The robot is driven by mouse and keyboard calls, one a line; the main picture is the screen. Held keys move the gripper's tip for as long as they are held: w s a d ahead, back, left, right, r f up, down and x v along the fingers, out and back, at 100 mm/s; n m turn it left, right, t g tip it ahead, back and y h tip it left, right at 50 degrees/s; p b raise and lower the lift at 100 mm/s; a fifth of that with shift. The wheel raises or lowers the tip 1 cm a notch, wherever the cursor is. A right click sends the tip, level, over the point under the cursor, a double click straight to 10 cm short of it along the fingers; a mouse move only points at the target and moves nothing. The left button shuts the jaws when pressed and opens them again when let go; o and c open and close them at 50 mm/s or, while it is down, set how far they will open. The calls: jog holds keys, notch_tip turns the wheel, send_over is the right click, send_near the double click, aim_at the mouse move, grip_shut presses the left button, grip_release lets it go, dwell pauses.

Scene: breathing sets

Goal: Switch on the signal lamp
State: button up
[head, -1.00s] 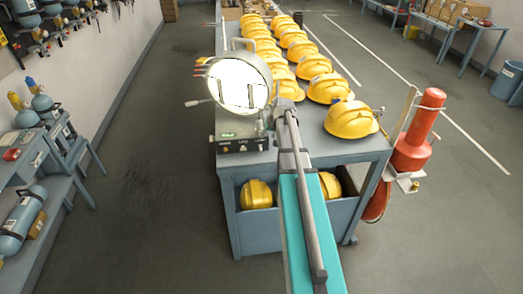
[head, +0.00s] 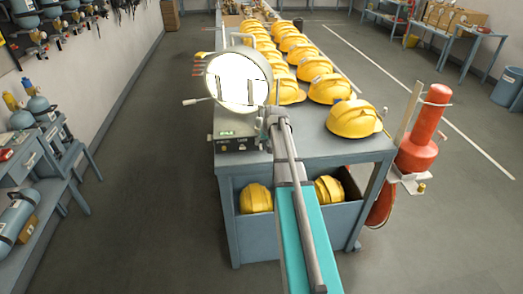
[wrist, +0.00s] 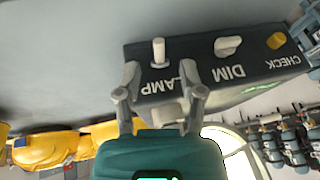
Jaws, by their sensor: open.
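The signal lamp (head: 238,80) stands at the near left of the workbench, its round face bright white. Its dark control box (head: 236,143) with a small green display sits below it. In the wrist view the box front (wrist: 182,77) appears upside down, with a pale toggle lever (wrist: 158,50) by the word LAMP, a DIM knob (wrist: 228,46) and a yellow CHECK button (wrist: 276,41). My gripper (wrist: 164,85) is open and empty, its fingertips either side of the LAMP label, just short of the toggle in the picture. Contact cannot be told. In the head view my gripper (head: 270,118) is beside the box's right end.
Rows of yellow helmets (head: 353,119) cover the workbench (head: 310,150) behind and right. A red cylinder (head: 418,140) hangs at its right end. A bin (head: 292,222) with helmets is below. Floor on the left is clear up to a side bench (head: 50,160).

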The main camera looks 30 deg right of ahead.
aim_at(260, 147)
jog(key=shift+b+x, duration=1)
jog(key=shift+x, duration=0.35)
jog(key=shift+c, duration=0.2)
grip_shut()
